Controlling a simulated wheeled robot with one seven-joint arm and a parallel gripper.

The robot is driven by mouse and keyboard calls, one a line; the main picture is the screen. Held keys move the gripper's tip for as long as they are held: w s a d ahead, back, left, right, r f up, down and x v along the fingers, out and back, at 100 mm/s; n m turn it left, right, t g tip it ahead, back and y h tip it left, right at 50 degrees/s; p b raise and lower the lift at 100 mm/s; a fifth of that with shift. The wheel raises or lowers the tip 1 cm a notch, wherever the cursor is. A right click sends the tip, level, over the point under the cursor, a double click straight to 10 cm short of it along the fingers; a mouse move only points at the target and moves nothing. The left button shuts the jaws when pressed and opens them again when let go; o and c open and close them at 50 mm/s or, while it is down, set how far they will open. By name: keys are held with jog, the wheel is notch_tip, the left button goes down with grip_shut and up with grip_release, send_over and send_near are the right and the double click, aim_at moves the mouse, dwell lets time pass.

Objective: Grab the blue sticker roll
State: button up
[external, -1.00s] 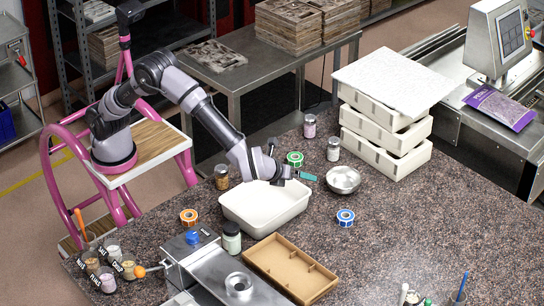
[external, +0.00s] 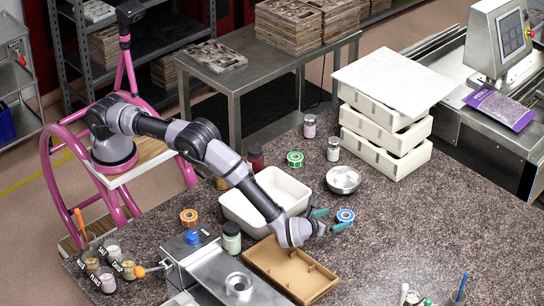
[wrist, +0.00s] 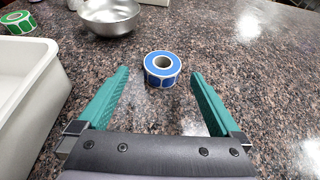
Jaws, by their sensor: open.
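The blue sticker roll (external: 346,216) lies flat on the speckled counter, right of the white tub. In the wrist view the blue roll (wrist: 162,68) is just beyond the fingertips, centred between them, with its white core facing up. My gripper (external: 327,219) is low over the counter, its green fingers pointing at the roll. In the wrist view my gripper (wrist: 160,75) is open and empty, one finger on each side of the line to the roll.
A white tub (external: 290,190) stands left of my gripper and a metal bowl (external: 343,179) behind the roll. A green roll (external: 295,158) and an orange roll (external: 189,216) lie further off. The counter right of the roll is clear.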

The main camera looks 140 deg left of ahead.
aim_at(347, 214)
jog(key=x, duration=0.5)
jog(key=shift+w+a+f, duration=0.2)
jog(key=c, duration=1.3)
